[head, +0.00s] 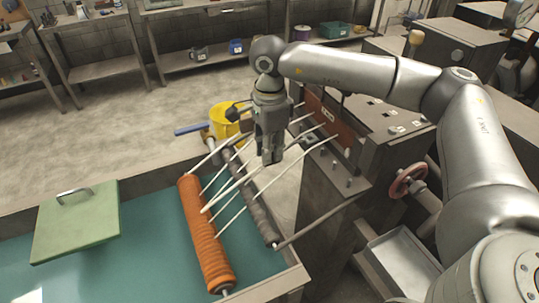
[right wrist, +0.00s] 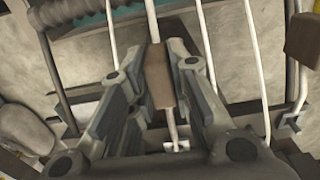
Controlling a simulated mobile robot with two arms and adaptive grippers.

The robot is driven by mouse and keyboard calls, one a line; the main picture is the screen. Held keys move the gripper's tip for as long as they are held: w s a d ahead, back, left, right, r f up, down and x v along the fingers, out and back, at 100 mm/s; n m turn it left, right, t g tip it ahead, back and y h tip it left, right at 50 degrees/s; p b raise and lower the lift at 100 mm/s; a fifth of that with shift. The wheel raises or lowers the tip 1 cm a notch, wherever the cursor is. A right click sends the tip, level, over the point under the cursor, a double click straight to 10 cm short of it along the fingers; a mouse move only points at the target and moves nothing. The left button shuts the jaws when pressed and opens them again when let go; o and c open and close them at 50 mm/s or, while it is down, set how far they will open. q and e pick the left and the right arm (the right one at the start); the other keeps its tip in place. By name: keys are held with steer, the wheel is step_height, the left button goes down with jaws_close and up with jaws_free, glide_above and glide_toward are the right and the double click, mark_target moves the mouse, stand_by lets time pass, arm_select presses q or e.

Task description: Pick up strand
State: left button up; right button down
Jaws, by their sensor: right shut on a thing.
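Several thin white strands (head: 235,190) run from the orange ribbed roll (head: 203,232) across the dark grey roller (head: 252,200) to the machine on the right. My right gripper (head: 270,160) points down among them in the head view. In the right wrist view my right gripper (right wrist: 159,72) is shut on a strand (right wrist: 152,22), at a brown sleeve (right wrist: 158,78) between its fingers. Other strands (right wrist: 255,60) pass at both sides, apart from the fingers. The head view does not clearly show the grip. My left gripper is not in view.
A yellow bucket (head: 224,118) stands behind the strands. The machine's red handwheel (head: 407,180) and a metal tray (head: 406,262) are at the right. A green lid with a handle (head: 76,226) lies over the teal tank at the left. Shelves stand along the back.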

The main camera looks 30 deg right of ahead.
steer(key=s+a+r, duration=0.4)
steer(key=s+r, duration=0.9)
steer(key=r, duration=0.3)
steer(key=shift+s+b, duration=0.2)
steer(key=shift+b, duration=0.1)
stand_by(0.4)
